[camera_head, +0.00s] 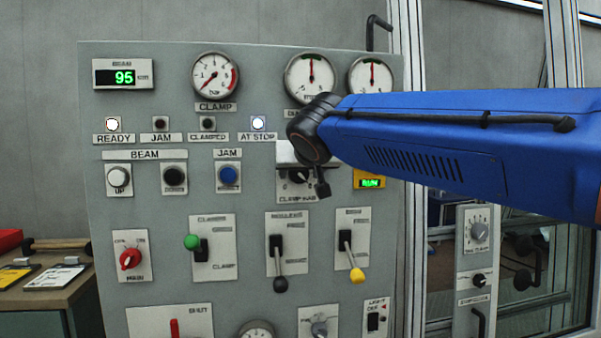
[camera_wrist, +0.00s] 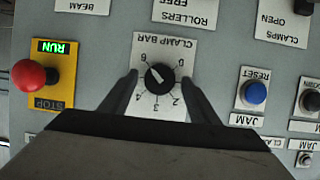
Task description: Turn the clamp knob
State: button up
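The clamp knob is a small black dial on a white plate labelled CLAMP BAR; it shows upside down in the wrist view (camera_wrist: 159,78), with numbers around it. Its white mark appears to point up-left, toward the 6. In the head view the knob (camera_head: 298,177) is partly covered by my arm's end. My gripper (camera_wrist: 159,76) is open, with one dark finger on each side of the knob. A gap shows between each finger and the knob. My gripper (camera_head: 321,188) is small and dark in the head view.
A red stop button (camera_wrist: 30,76) stands left of the knob in the wrist view, and a blue reset button (camera_wrist: 253,93) right. The grey panel (camera_head: 150,200) carries several gauges, lamps and levers. Levers with dark (camera_head: 280,283) and yellow (camera_head: 357,275) knobs stick out below.

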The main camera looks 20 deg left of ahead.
jog(key=c, duration=0.9)
jog(key=shift+o, duration=0.3)
